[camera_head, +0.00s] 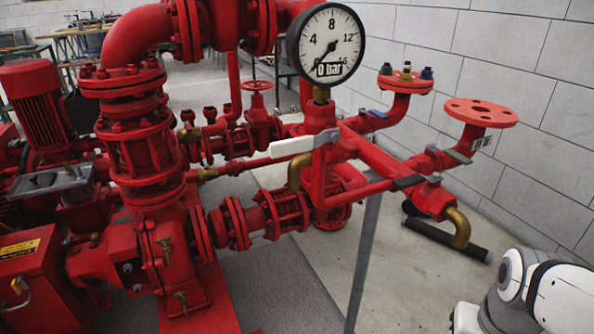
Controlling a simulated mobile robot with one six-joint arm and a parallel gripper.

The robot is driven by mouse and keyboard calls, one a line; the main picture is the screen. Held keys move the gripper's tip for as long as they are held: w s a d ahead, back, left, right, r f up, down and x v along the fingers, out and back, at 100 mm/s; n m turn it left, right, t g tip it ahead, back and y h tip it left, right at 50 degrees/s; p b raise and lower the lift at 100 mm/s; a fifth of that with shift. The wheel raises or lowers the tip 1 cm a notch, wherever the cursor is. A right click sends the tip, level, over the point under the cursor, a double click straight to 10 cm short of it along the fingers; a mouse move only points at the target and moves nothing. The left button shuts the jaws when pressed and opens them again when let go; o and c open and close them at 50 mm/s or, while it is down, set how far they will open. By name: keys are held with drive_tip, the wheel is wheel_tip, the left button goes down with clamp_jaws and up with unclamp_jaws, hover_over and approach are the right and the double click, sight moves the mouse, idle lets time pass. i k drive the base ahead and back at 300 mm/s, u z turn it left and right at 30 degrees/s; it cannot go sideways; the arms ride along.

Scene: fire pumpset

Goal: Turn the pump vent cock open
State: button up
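The red pump casing (150,262) stands at the lower left. Two small brass fittings sit on its front: an upper one (165,247) and a lower one (181,299). They look like small cocks, but I cannot tell which is the vent cock or how its handle is turned. A white and black part of my arm (545,292) shows at the lower right corner, well apart from the pump. My gripper is not in view.
A pressure gauge (327,46) reading 0 bar stands above a white-handled lever valve (305,144). Red pipework with a round flange (480,112) and a brass elbow (457,228) reaches right. A grey post (363,265) rises in front. Floor between post and my arm is clear.

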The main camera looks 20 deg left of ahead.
sight(162, 241)
drive_tip(key=z, duration=0.25)
drive_tip(key=k, duration=1.25)
drive_tip(key=u, duration=2.2)
drive_tip(key=i, duration=1.5)
drive_tip(key=u, duration=0.05)
